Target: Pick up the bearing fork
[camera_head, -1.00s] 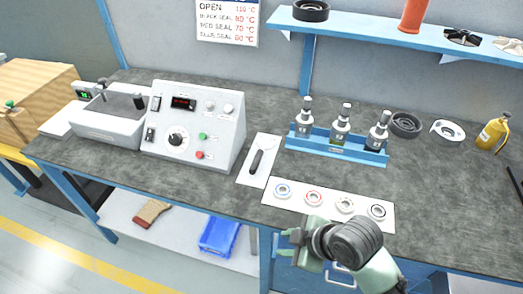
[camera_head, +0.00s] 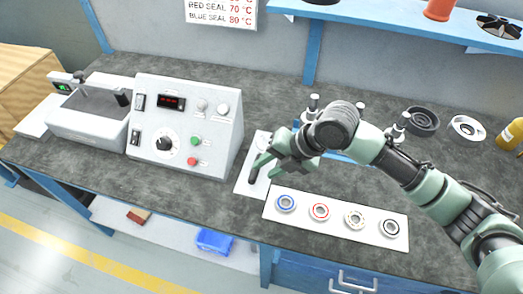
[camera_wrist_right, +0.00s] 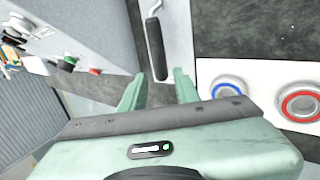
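The bearing fork lies on a white mat (camera_head: 245,186) at the middle of the bench. Its black handle (camera_wrist_right: 157,48) shows in the right wrist view, with a thin metal part at the top edge; its far end is out of that view. In the head view my right gripper (camera_head: 262,170) hides most of the fork. My right gripper is open: in the right wrist view its two fingers (camera_wrist_right: 158,84) stand apart, with the handle's near end in line with the gap between them. It looks empty. My left gripper is not in view.
A white strip (camera_head: 335,232) with several bearing rings lies right of the mat. The control box (camera_head: 185,125) stands close on the left. A blue shelf (camera_head: 400,32) hangs above.

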